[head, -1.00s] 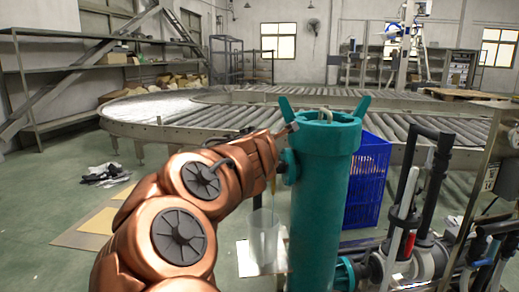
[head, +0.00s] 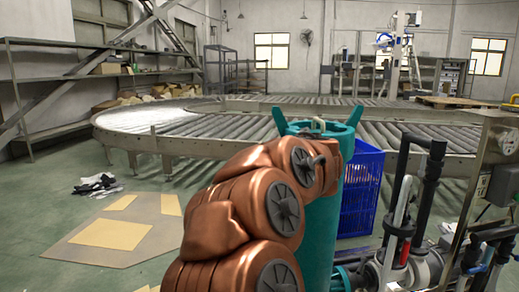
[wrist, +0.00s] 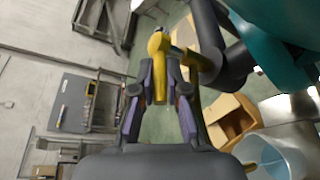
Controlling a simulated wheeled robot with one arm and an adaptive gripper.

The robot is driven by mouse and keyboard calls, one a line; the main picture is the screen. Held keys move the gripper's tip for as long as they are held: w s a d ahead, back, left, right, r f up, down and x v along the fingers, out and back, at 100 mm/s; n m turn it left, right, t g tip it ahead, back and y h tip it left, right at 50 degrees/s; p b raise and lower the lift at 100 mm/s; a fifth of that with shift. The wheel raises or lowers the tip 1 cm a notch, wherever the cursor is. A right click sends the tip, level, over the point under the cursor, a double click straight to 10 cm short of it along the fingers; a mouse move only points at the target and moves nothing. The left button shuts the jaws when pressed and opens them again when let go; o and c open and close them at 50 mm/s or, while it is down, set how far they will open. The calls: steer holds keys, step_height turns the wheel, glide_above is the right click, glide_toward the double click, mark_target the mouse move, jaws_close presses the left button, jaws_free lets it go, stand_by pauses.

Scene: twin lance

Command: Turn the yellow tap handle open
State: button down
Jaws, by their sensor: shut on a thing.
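The yellow tap handle (wrist: 158,72) shows in the wrist view. My gripper (wrist: 160,84) has one finger on each side of it and is shut on it. A yellow tap body (wrist: 200,60) runs right from the handle's top toward a dark grey fitting (wrist: 232,62) by the teal vessel (wrist: 275,25). In the head view, the teal vessel (head: 322,225) stands upright, and my copper arm covers its left side. The tap, its handle and my gripper are hidden there.
A clear container (wrist: 272,155) is at the lower right of the wrist view. In the head view, a blue crate (head: 360,195) stands right of the vessel, with dark pipes (head: 430,190) further right. A roller conveyor (head: 410,132) runs behind. Floor is open at left.

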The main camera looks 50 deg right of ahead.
steer(key=shift+d+y, duration=0.1)
steer(key=shift+y, duration=0.2)
steer(key=c, duration=1.2)
jaws_free()
steer(key=v, duration=1.2)
steer(key=shift+s+f, duration=0.1)
